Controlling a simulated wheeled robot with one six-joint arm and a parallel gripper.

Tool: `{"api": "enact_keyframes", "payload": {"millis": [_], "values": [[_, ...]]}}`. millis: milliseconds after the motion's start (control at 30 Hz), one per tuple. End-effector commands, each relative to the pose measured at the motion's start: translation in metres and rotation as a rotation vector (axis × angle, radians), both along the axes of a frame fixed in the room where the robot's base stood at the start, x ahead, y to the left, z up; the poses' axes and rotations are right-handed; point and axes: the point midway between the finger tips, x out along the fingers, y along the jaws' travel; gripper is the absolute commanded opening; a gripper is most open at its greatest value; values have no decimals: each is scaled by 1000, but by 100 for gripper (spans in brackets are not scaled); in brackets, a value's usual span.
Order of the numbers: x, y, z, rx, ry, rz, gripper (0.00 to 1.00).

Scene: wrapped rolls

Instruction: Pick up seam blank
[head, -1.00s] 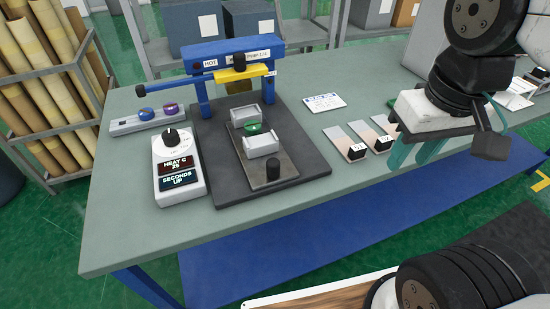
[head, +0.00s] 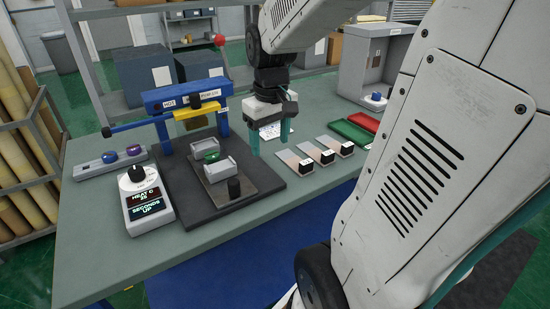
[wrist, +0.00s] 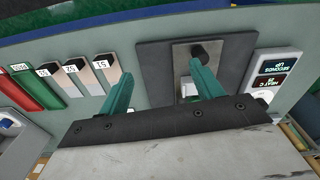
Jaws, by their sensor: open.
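Three flat pale strips with black end blocks lie side by side on the bench; they look like the seam blanks. The S1 strip (head: 296,160) is nearest the press; the S2 strip (head: 320,152) and S3 strip (head: 342,146) lie to its right. They also show in the wrist view, the S1 strip (wrist: 105,66) closest to my fingers. My gripper (head: 270,138) is open with teal fingers pointing down, above the bench between the press and the strips. In the wrist view, nothing is seen held between the fingers (wrist: 163,72).
The blue-framed press (head: 178,100), its dark base (head: 172,190) and a green piece (head: 212,157) between grey blocks stand left. A control box (head: 146,200) is further left. Green (head: 352,133) and red (head: 364,121) trays lie right of the strips.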

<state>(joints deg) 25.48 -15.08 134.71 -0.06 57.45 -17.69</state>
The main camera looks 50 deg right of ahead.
Motion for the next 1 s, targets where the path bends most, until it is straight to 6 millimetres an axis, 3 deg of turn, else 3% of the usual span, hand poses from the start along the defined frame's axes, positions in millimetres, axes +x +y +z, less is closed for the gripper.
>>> {"api": "enact_keyframes", "payload": {"millis": [33, 200, 300, 400, 567, 1000], "values": [[7, -29, -14, 8, 18, -30, 65], [17, -107, -54, 18, 37, -74, 65], [16, -138, -72, 22, 42, -91, 65], [13, -158, -84, 24, 43, -100, 65], [12, -166, -99, 26, 46, -101, 65], [15, -163, -156, 27, 47, -100, 65]]}}
